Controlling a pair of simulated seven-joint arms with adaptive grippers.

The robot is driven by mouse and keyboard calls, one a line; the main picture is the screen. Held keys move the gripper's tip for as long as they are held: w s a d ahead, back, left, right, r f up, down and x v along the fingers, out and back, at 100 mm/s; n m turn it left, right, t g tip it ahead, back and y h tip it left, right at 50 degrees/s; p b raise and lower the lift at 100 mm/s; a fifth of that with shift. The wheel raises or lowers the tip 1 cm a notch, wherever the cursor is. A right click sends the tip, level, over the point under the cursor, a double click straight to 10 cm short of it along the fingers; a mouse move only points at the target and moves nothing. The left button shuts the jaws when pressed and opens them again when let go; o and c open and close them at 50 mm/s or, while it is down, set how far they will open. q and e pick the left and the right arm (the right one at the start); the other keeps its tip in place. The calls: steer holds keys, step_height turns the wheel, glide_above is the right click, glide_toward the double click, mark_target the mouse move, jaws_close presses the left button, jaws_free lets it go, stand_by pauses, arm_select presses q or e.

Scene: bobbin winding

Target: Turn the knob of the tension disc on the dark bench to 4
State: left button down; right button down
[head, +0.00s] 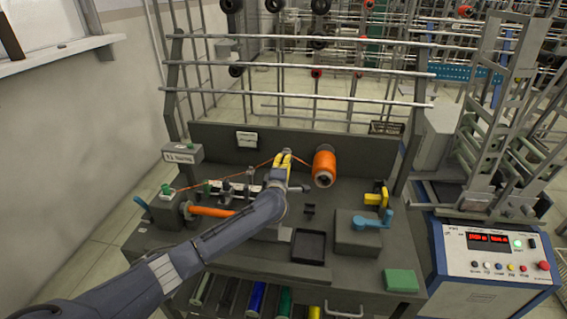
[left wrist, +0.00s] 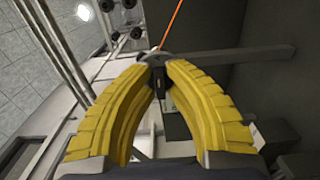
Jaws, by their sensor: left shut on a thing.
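My left gripper (head: 283,158) reaches over the dark bench (head: 225,262), left of the orange spool (head: 323,168). In the left wrist view its yellow fingers (left wrist: 158,62) close at the tips on a small grey part, which fits the tension disc's knob. A grey bar (left wrist: 235,54) extends right from this spot. The fingers hide most of the part, and I cannot read any number or pointer. An orange thread (head: 225,176) runs from the bench's left side to the gripper; it also shows in the left wrist view (left wrist: 172,22). My right gripper is not in view.
A blue lever (head: 372,220) on a dark block, a yellow piece (head: 376,198), a black tray (head: 309,247) and a green pad (head: 401,281) lie right of my arm. An orange roller (head: 211,211) lies left. A rail rack (head: 300,99) stands behind.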

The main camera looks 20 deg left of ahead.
arm_select(q)
steer(key=shift+d+r, duration=0.2)
steer(key=shift+d, duration=0.3)
steer(key=c, duration=1.5)
jaws_free()
steer(key=shift+d, duration=0.15)
steer(key=shift+a+f, duration=0.15)
steer(key=shift+a, duration=0.1)
steer(key=s, duration=0.4)
steer(key=s+d, duration=0.1)
steer(key=s, duration=0.7)
steer(key=shift+d, duration=0.15)
